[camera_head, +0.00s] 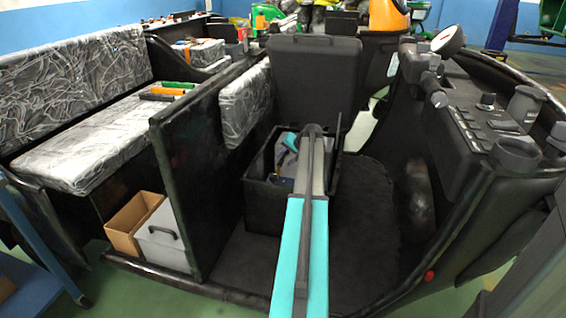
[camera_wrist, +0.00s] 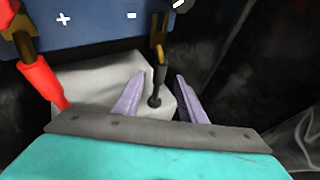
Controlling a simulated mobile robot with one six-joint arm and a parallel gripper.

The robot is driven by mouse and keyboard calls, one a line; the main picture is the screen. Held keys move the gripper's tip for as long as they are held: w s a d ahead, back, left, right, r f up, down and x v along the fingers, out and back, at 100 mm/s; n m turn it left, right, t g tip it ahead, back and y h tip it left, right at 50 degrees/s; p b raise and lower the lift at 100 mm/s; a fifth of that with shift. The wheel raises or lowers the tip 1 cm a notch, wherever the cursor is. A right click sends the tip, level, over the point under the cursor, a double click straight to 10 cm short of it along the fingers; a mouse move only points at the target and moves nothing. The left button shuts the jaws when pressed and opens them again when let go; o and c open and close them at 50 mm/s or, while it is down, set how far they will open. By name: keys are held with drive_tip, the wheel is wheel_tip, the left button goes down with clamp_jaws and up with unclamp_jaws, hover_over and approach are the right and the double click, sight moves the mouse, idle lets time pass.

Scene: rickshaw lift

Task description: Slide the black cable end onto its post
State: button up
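The black cable end (camera_wrist: 157,88) stands between the two lavender fingers of my gripper (camera_wrist: 160,77) in the wrist view. Gaps show on both sides of it, so the gripper is open around it. A thin tip at its top reaches up to a brass post piece (camera_wrist: 158,28) below the minus mark of the blue battery (camera_wrist: 100,38). I cannot tell whether the tip is on the post or only in front of it. In the head view, my arm reaches into an open black box, and the fingers and cable end cannot be made out.
A red cable (camera_wrist: 42,82) meets a brass piece on the battery's plus side. A pale grey block (camera_wrist: 95,82) lies below the battery. The black box (camera_head: 262,200) has close walls, with a raised black seat lid (camera_head: 314,75) behind it. Open floor (camera_head: 365,215) lies to the right.

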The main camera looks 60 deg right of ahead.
sight(281, 162)
drive_tip(key=shift+x, duration=1.7)
clamp_jaws()
